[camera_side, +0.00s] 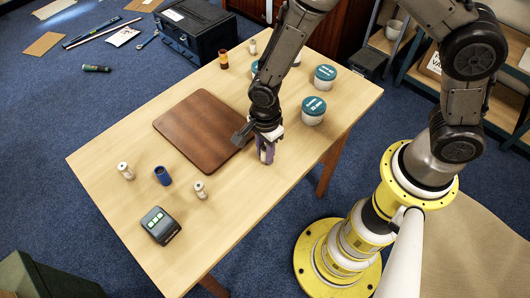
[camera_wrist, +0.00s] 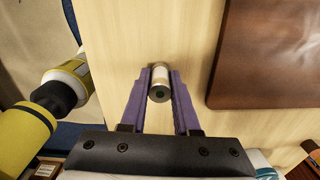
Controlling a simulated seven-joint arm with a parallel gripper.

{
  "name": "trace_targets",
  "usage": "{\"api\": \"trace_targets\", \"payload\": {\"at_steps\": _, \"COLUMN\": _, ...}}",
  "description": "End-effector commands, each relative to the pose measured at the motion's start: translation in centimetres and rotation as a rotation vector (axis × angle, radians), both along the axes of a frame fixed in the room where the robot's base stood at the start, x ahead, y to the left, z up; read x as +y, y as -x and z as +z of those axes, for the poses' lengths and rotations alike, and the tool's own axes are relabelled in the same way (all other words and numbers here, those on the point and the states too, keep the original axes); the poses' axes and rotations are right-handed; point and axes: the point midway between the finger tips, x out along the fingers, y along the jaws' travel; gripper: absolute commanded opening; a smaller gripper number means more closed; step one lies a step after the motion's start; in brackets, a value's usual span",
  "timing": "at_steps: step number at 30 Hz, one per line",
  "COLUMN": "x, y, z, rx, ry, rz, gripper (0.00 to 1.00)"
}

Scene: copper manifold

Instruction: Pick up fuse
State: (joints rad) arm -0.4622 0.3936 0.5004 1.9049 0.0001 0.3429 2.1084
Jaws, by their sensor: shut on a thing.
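A small cylindrical fuse (camera_wrist: 160,82), pale with metal ends and a dark centre on the near end, is between the purple fingers of my gripper (camera_wrist: 160,88) in the wrist view. The fingers are shut on it from both sides. In the side view my gripper (camera_side: 266,155) points down at the table, right of the brown board, and largely hides the held fuse. Whether the fuse touches the tabletop cannot be told. Two similar pale fuses, one upright at the left (camera_side: 125,171) and one nearer (camera_side: 200,190), stand on the table.
A brown board (camera_side: 204,131) lies beside my gripper on the wooden table (camera_side: 105,170). A blue cylinder (camera_side: 162,176) and a grey device (camera_side: 160,225) are at the front left. White tubs with teal lids (camera_side: 313,111) stand behind right. A brown-orange cylinder (camera_side: 223,60) stands at the back.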

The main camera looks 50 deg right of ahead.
Motion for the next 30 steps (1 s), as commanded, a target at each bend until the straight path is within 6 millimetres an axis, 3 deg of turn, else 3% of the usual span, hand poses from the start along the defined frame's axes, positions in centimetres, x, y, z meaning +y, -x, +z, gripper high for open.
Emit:
{"api": "trace_targets", "payload": {"at_steps": 11, "x": 0.0, "y": 0.0, "z": 0.1, "rx": -0.001, "ry": -0.001, "rz": 0.000, "gripper": 0.00}}
{"api": "trace_targets", "payload": {"at_steps": 16, "x": 0.0, "y": -0.1, "z": 1.1, "rx": -0.002, "ry": -0.001, "rz": 0.000, "gripper": 0.00}}
{"api": "trace_targets", "payload": {"at_steps": 20, "x": 0.1, "y": -0.2, "z": 3.1, "rx": -0.006, "ry": -0.004, "rz": 0.000, "gripper": 0.00}}
{"api": "trace_targets", "payload": {"at_steps": 30, "x": -2.6, "y": 5.3, "z": 9.7, "rx": -0.004, "ry": -0.002, "rz": 0.000, "gripper": 0.00}}
